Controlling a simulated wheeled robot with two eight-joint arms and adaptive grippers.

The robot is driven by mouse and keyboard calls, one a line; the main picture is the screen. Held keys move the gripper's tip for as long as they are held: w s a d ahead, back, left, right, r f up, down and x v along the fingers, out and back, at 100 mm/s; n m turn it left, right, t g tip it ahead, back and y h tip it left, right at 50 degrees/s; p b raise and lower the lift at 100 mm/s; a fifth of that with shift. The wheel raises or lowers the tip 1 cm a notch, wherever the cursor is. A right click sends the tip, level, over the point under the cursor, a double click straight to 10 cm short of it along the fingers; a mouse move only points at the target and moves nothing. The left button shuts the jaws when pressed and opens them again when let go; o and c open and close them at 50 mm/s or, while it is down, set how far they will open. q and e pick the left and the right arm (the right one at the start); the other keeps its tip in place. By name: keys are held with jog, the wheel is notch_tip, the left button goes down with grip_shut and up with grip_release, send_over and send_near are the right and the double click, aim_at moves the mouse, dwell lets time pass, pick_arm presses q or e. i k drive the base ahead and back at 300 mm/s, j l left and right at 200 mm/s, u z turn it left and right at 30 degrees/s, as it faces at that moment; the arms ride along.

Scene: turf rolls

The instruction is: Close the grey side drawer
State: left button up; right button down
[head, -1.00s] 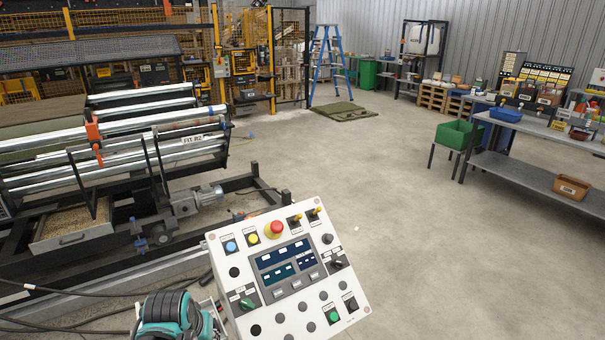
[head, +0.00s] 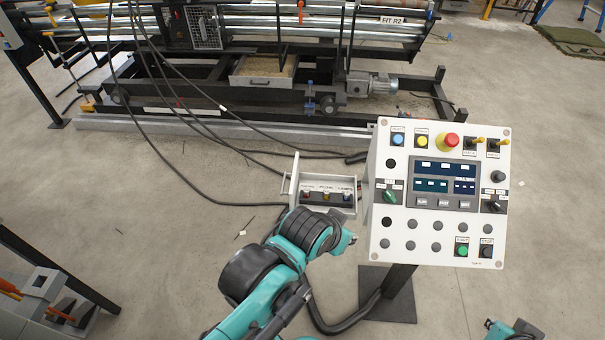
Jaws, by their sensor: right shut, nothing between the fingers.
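The grey side drawer (head: 326,204) stands out from the left side of the white control console (head: 440,235), pulled open. Its pale front plate with a handle (head: 294,178) is at the left end, apart from the console. Small red, yellow and blue items with labels show in it. My teal and black left arm (head: 290,245) reaches up from the bottom, its links just below the drawer in the picture. Its gripper cannot be made out. My right gripper (head: 508,331) shows only in part at the bottom edge, right of the console's stand, shut and away from the drawer.
The console stands on a dark base plate (head: 374,306). Black cables run over the floor left of the drawer. A roller machine (head: 300,35) with a straw-filled tray (head: 262,81) stands behind. The concrete floor left of the drawer is mostly clear.

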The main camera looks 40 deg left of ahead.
aim_at(316, 183)
jog(key=i+j, duration=0.15)
jog(key=j, duration=0.25)
jog(key=i+j, duration=0.2)
jog(key=j, duration=0.2)
jog(key=i+j, duration=0.15)
jog(key=j, duration=0.25)
jog(key=i+j, duration=0.15)
jog(key=j, duration=1.2)
jog(key=l+u, duration=0.15)
jog(key=l, duration=0.2)
jog(key=k+l+u, duration=0.2)
jog(key=l+u, duration=0.15)
jog(key=l, duration=0.3)
